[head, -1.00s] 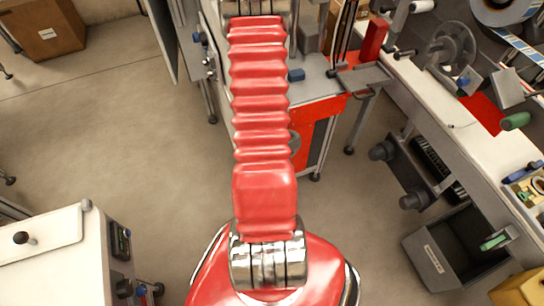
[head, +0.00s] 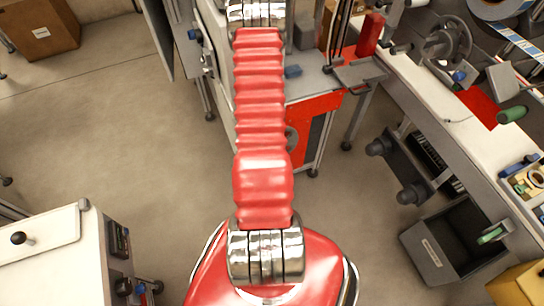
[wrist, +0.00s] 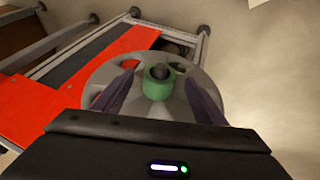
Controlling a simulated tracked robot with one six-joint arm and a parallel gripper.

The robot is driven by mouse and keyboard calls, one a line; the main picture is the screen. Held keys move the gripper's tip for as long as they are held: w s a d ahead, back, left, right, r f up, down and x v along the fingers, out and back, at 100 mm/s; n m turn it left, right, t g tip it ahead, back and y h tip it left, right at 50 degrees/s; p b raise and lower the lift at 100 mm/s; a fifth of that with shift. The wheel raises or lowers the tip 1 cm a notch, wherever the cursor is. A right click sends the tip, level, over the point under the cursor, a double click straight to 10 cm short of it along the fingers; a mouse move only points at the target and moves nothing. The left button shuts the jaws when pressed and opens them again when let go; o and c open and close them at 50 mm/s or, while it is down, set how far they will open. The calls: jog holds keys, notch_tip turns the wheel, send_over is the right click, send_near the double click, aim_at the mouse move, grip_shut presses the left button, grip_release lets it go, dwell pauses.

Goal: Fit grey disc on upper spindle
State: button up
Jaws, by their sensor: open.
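In the wrist view a grey disc (wrist: 180,108) with holes through its face fills the middle. A green ring-shaped hub (wrist: 159,88) sits at its centre, with a dark grey round stub inside it that looks like a spindle end. My gripper (wrist: 160,77) is open, its two dark fingers apart on either side of the hub and in front of the disc. I cannot tell whether the fingers touch the disc. In the head view my gripper is out of sight beyond the arm. A grey round edge (head: 291,139) shows beside the arm at the red cabinet, partly hidden.
The red-fronted cabinet (head: 313,120) stands behind the arm. At right is a long white bench (head: 470,120) with a grey spoked wheel (head: 447,44), dark rollers (head: 380,146) below it and a black bin (head: 456,245). A white cabinet (head: 60,265) stands at lower left. Floor between is clear.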

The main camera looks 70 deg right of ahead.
jog(key=shift+x, duration=2.9)
jog(key=c, duration=1.4)
